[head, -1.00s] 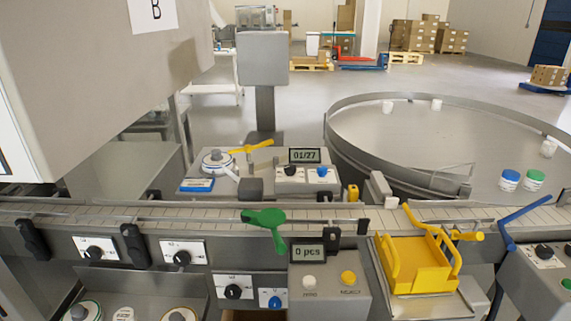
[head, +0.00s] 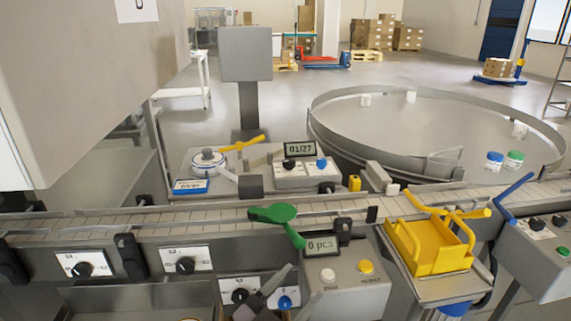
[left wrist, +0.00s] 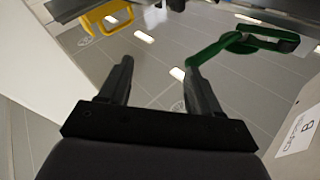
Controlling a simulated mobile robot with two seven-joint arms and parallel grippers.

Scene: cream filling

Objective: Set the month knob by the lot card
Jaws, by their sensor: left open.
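A date display (head: 300,149) on the coder box behind the conveyor reads 01/27. Below it are a black knob (head: 289,164) and a blue knob (head: 321,163); their labels are too small to read, so I cannot tell which is the month knob. A blue-and-white card (head: 190,186) lies at the left of that box; its print is blurred, and I cannot tell whether it is the lot card. My left gripper (head: 270,295) is low at the bottom edge, in front of the conveyor and well short of the knobs. In the left wrist view its fingers (left wrist: 160,82) are apart and empty.
A green lever (head: 275,213) sticks out over the conveyor (head: 130,222) between my gripper and the box. A counter box reading 0 pcs (head: 321,245) and a yellow holder (head: 430,245) stand to the right. A round table (head: 400,130) is behind.

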